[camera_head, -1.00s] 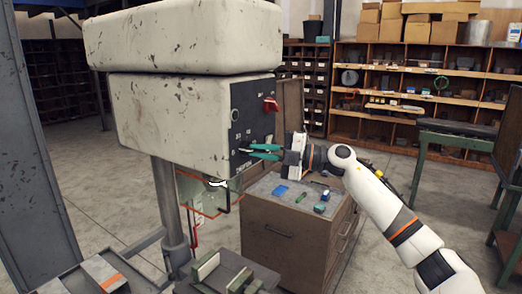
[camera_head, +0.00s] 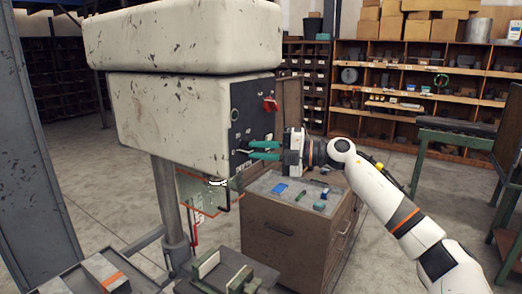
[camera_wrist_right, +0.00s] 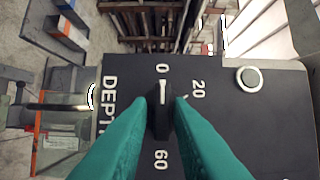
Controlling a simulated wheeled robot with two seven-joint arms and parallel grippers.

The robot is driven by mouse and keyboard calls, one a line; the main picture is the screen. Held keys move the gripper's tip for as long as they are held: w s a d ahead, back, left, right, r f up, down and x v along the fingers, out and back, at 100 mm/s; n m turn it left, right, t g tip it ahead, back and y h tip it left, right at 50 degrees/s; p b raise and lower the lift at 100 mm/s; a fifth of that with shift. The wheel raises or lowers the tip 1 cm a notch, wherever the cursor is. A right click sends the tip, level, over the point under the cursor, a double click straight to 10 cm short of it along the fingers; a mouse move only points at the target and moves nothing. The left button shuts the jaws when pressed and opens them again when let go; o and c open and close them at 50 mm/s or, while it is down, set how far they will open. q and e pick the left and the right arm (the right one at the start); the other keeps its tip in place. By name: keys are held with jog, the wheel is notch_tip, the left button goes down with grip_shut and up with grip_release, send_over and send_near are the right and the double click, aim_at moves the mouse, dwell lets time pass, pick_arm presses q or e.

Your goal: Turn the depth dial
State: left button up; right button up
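The depth dial (camera_wrist_right: 160,121) is a black knob with a white pointer mark on a dark panel (camera_wrist_right: 230,130) lettered DEPTH. In the right wrist view its pointer is up at the 0; 20 and 60 also show, and part of the scale is hidden by a finger. My right gripper (camera_wrist_right: 161,106) has its green fingers on both sides of the knob, seemingly touching it. In the head view the right gripper (camera_head: 250,151) reaches the panel side of the pale machine head (camera_head: 165,120) from the right. My left gripper is not in view.
A red switch (camera_head: 270,104) sits above on the panel, and a round button (camera_wrist_right: 249,78) shows in the wrist view. A brown cabinet (camera_head: 277,232) with small items on top stands below my right arm. A clear guard (camera_head: 205,192) hangs under the machine head.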

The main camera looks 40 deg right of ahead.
jog(key=shift+o, duration=1.2)
jog(key=b+v, duration=0.7)
jog(key=v, duration=0.5)
